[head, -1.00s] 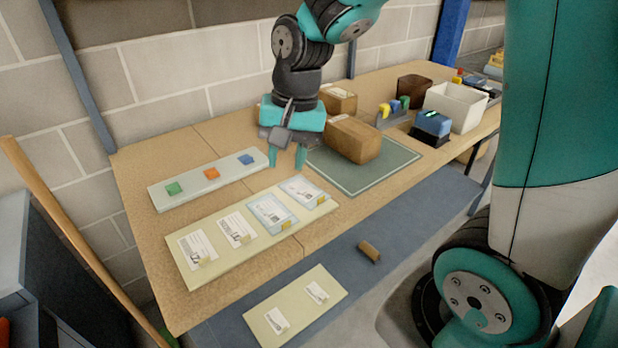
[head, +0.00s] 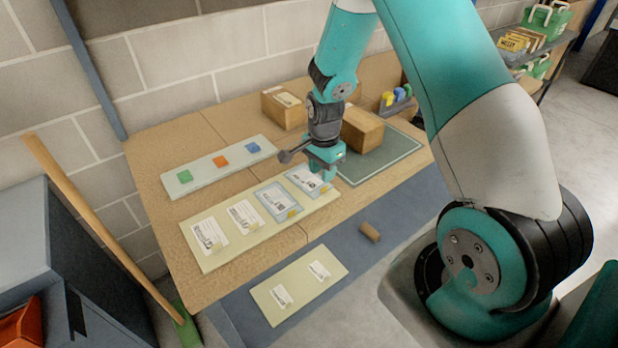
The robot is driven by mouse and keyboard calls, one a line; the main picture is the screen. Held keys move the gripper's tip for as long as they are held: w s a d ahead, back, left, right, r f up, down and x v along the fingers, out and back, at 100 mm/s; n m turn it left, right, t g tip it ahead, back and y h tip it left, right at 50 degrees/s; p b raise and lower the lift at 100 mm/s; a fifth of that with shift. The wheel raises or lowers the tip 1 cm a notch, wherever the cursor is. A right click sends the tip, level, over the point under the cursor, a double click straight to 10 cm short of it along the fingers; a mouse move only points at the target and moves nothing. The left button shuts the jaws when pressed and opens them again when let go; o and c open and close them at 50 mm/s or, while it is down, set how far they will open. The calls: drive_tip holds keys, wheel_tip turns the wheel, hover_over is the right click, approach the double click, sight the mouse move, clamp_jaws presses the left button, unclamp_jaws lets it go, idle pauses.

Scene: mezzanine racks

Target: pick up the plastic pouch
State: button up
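Two pale blue-edged pouches lie flat on a long cream board on the table. The right one (head: 303,182) is at the board's far right end, and the other (head: 277,202) is just left of it. Both carry a white printed face and a small yellow tab. My gripper (head: 327,177) points down at the right edge of the right pouch, very low over it. Its fingers look close together and partly hide that edge. I cannot tell whether they touch or grip the pouch.
Two white labelled packets (head: 243,214) share the cream board (head: 224,258). A pale strip (head: 205,180) with green, orange and blue blocks lies behind. A cardboard box (head: 362,130) stands on a green mat (head: 378,162) close behind my gripper. A brown roll (head: 370,232) lies in front on a blue surface.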

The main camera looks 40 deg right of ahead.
sight(321, 193)
drive_tip(key=f, duration=0.1)
drive_tip(key=f+p, duration=0.1)
drive_tip(key=f, duration=0.1)
drive_tip(key=f+p, duration=0.1)
drive_tip(key=shift+s+a+f, duration=0.15)
drive_tip(key=shift+s, duration=0.15)
drive_tip(key=shift+f, duration=0.6)
clamp_jaws()
